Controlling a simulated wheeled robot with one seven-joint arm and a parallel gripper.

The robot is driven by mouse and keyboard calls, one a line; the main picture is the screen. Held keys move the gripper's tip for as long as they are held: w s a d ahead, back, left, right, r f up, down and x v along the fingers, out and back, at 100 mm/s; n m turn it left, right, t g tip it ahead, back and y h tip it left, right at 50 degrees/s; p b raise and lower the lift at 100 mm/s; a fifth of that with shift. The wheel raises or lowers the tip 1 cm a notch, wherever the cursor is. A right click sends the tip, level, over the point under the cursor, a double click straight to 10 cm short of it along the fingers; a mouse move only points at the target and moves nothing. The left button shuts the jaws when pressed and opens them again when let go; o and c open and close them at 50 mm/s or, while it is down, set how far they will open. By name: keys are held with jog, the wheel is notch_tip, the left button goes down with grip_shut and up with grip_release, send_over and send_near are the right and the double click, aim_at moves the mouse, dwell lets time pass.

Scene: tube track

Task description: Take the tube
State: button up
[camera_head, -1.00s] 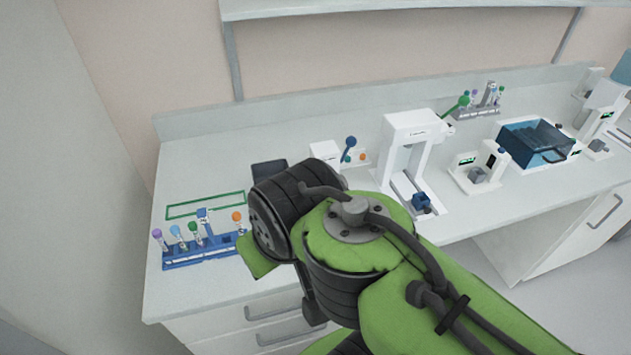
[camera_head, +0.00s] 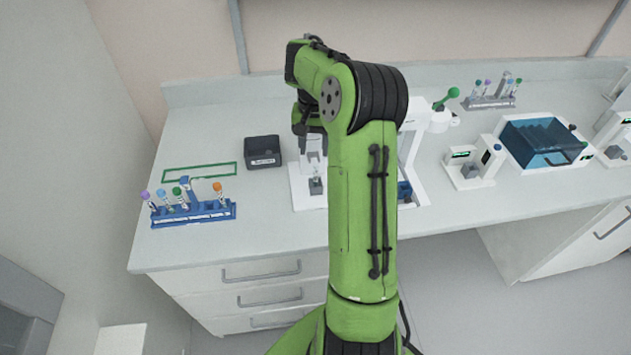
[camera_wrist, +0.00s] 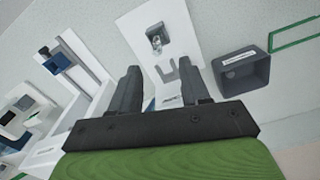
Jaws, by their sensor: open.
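A small clear tube (camera_wrist: 156,42) stands in a grey block holder (camera_wrist: 160,33) on a white device in the wrist view. No coloured cap can be made out on it. The same tube also shows in the head view (camera_head: 316,172), partly beside my arm. My gripper (camera_wrist: 163,75) is open, with both fingers pointing toward the device and nothing between them. The tube is beyond the fingertips and apart from them. In the head view my arm hides part of the device. More capped tubes stand in a blue rack (camera_head: 195,215) at the left.
A dark grey box (camera_head: 262,152) sits left of the device, also at right in the wrist view (camera_wrist: 243,72). A green outlined rectangle (camera_head: 200,172) marks the bench. A second rack (camera_head: 490,102) and a blue-lidded machine (camera_head: 545,143) stand at right.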

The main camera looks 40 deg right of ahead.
aim_at(316, 166)
notch_tip(316, 166, down, 10)
jog(key=shift+s+d+r+b, duration=0.15)
jog(key=shift+r+b, duration=0.1)
jog(key=shift+b, duration=0.25)
jog(key=shift+r, duration=0.1)
grip_shut()
